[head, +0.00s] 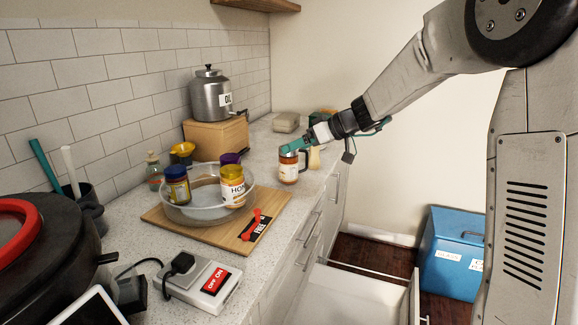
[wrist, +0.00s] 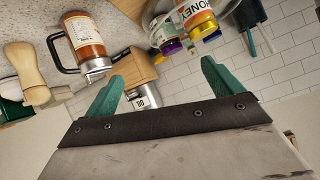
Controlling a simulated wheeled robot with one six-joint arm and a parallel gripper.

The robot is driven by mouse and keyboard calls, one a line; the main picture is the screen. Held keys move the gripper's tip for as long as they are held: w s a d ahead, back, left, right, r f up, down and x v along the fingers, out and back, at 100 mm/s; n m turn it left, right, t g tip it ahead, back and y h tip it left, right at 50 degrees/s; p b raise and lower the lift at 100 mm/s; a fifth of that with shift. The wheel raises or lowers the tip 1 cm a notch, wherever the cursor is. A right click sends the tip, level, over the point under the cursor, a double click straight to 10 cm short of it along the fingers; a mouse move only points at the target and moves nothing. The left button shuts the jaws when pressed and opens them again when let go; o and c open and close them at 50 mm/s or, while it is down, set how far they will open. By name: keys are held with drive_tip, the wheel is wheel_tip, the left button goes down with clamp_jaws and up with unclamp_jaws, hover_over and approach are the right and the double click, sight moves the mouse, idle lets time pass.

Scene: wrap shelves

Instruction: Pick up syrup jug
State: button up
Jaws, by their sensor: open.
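The syrup jug (head: 289,171) is an amber jug with a pale label, a metal-looking rim and a dark handle. It stands upright on the counter near its front edge, past the cutting board. In the wrist view the syrup jug (wrist: 85,36) appears tilted at the upper left, outside the space between my fingers. My gripper (head: 292,147) has teal fingers and overlaps the jug's top in the head view, hiding part of it. In the wrist view my gripper (wrist: 162,70) is open with nothing held between its fingers.
A glass bowl (head: 176,211) with several jars, including a honey jar (head: 232,187), stands on a wooden board (head: 256,231). A metal dispenser (head: 210,97) sits on a wooden box (head: 214,136) behind. A pale wooden item (wrist: 32,66) stands near the jug. An open drawer (head: 350,296) juts out below.

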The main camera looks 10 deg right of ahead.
sight(298, 152)
drive_tip(key=w+d+f+t, duration=0.1)
drive_tip(key=w+d+f, duration=0.1)
drive_tip(key=w, duration=0.2)
drive_tip(key=w+d+f+t, duration=0.1)
drive_tip(key=w+d+f, duration=0.1)
drive_tip(key=w, duration=0.2)
drive_tip(key=w+d+f+t, duration=0.1)
drive_tip(key=w+d+f, duration=0.1)
drive_tip(key=w+f, duration=0.1)
drive_tip(key=shift+w+d+h, duration=0.15)
drive_tip(key=shift+w+h, duration=0.15)
drive_tip(key=shift+w, duration=0.5)
drive_tip(key=shift+x, duration=0.95)
drive_tip(key=shift+t, duration=0.3)
drive_tip(key=x, duration=0.6)
drive_tip(key=shift+s+a+r, duration=0.1)
drive_tip(key=shift+a+r, duration=0.1)
drive_tip(key=shift+a, duration=0.05)
drive_tip(key=shift+r, duration=0.1)
drive_tip(key=c, duration=1.5)
